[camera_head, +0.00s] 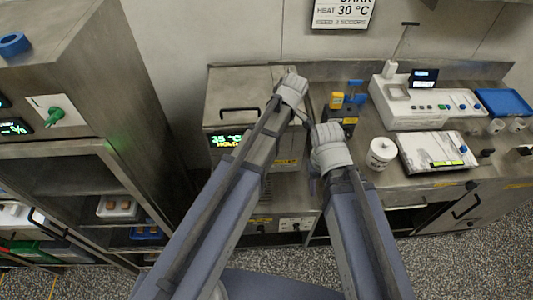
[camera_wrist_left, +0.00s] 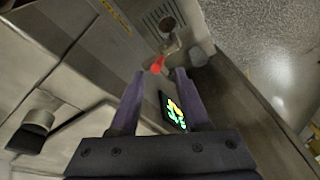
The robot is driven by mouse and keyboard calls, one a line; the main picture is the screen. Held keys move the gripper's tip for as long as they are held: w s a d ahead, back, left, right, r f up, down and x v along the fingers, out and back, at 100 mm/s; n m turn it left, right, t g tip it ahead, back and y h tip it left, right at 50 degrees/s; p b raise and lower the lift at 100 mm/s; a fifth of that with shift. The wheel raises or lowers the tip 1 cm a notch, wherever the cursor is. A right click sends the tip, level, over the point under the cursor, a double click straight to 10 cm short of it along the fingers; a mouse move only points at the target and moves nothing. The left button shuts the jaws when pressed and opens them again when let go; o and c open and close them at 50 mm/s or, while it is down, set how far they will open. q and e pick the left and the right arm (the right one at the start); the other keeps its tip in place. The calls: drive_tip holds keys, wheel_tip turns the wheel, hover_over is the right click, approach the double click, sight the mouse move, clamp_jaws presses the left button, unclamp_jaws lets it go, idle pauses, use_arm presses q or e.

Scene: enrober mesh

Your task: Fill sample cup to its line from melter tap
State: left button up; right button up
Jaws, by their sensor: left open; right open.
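The melter (camera_head: 235,92) is a steel box with a lit display reading 35 °C HOLD, partly hidden by my left arm. My left gripper (camera_wrist_left: 158,82) is open and empty; the melter display (camera_wrist_left: 172,112) shows beyond its fingers in the left wrist view. A red-handled part that looks like the tap (camera_wrist_left: 157,66) is just past the fingertips, apart from them as far as I can tell. My right gripper (camera_head: 306,118) is open beside the left wrist, over the counter's front. A white labelled pot (camera_head: 381,153) stands to its right; I cannot tell whether it is the sample cup.
A scale-like device (camera_head: 437,151) and a white instrument (camera_head: 425,101) stand on the right counter. A steel cabinet (camera_head: 85,90) stands at the left.

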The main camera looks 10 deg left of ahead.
use_arm(q)
drive_tip(key=n, duration=0.2)
drive_tip(key=r+n+t+h+p, duration=0.1)
drive_tip(key=n, duration=0.2)
drive_tip(key=a+n+h, duration=0.1)
drive_tip(key=n, duration=0.1)
drive_tip(key=shift+s+r+n+t+p, duration=0.25)
drive_tip(key=shift+r+n+t+p, duration=0.05)
drive_tip(key=shift+p, duration=0.05)
drive_tip(key=f+b, duration=0.8)
drive_tip(key=shift+w+a, duration=0.2)
drive_tip(key=shift+w, duration=0.1)
drive_tip(key=shift+r, duration=0.1)
clamp_jaws()
idle(0.8)
